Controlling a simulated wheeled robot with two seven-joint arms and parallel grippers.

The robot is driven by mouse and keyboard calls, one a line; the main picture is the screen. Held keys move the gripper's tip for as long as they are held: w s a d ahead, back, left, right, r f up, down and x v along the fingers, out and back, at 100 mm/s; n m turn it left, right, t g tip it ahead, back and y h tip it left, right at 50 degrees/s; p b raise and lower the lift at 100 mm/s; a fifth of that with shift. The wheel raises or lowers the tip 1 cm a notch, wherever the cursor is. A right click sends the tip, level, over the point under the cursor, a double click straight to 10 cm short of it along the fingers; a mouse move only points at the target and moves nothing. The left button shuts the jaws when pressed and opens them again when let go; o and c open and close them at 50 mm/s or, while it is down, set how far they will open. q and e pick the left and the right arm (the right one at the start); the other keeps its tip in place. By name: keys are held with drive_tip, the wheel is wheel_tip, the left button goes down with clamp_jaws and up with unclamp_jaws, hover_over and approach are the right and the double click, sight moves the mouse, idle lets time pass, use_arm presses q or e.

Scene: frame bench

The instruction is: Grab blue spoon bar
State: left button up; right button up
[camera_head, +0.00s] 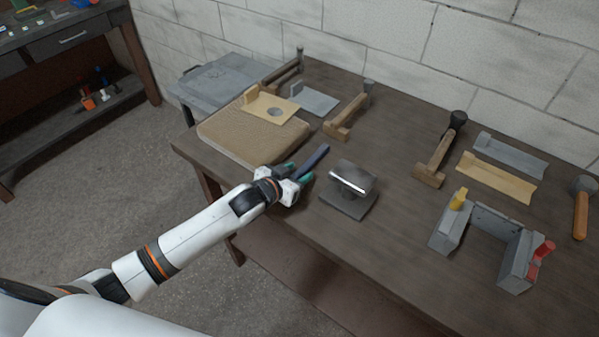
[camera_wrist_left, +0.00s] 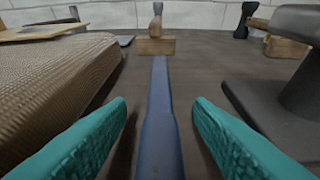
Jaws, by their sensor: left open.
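The blue spoon bar (camera_head: 314,159) lies on the dark bench, pointing away from my left gripper. In the left wrist view the blue bar (camera_wrist_left: 160,120) runs lengthwise down the middle, between the two teal fingers. My left gripper (camera_head: 297,174) is open, with a finger on either side of the near part of the bar. The fingertips (camera_wrist_left: 160,112) show gaps to the bar on both sides. The near end of the bar is cut off by the bottom of the wrist view. My right gripper does not show.
A woven brown block (camera_head: 240,145) is left of the bar, and a dark metal stand (camera_head: 348,203) is right of it. A grey U-shaped frame (camera_head: 490,222) with yellow and red parts is farther right. Bare bench lies between.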

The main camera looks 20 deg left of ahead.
use_arm(q)
clamp_jaws()
drive_tip(key=shift+r, duration=0.15)
